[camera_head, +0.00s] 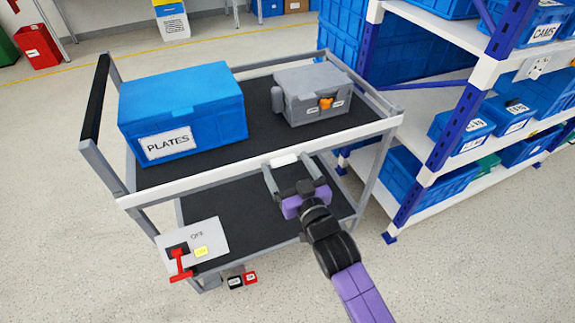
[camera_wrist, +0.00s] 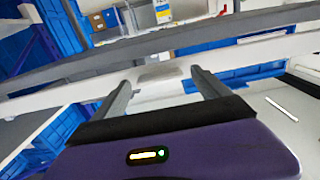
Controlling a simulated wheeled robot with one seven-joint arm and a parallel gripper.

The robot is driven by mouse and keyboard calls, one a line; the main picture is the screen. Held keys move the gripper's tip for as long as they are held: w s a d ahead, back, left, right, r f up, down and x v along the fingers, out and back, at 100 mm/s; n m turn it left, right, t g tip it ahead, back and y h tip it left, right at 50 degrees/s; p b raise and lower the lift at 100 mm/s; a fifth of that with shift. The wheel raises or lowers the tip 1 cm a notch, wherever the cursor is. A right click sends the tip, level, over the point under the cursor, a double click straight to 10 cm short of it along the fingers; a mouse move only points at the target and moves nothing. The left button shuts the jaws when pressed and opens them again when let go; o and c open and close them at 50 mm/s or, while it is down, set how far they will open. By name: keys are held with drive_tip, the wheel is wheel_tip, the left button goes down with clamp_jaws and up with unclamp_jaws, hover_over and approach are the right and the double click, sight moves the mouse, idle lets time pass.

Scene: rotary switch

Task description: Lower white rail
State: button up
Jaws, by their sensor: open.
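The white rail (camera_head: 222,170) runs along the near edge of the grey cart's top deck. A small lighter white piece (camera_head: 285,160) sits at its middle. My gripper (camera_head: 294,172) is open and empty just in front of that piece. In the wrist view the white rail (camera_wrist: 262,48) crosses the picture at a slant. I cannot tell whether the fingers touch the rail.
A blue PLATES box (camera_head: 185,112) and a grey case (camera_head: 312,95) with an orange latch stand on the deck. A panel marked OFF with a red lever (camera_head: 180,265) is at the cart's front left. A blue-and-white shelf rack (camera_head: 440,130) stands close on the right.

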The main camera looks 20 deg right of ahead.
clamp_jaws()
wheel_tip(320, 180, down, 6)
drive_tip(key=b, duration=0.4)
drive_tip(key=shift+r, duration=0.1)
idle(0.3)
drive_tip(key=shift+c, duration=0.5)
unclamp_jaws()
drive_tip(key=shift+o, duration=0.5)
drive_tip(key=s, duration=0.7)
drive_tip(key=shift+s+b, duration=0.35)
drive_tip(key=shift+s, duration=0.05)
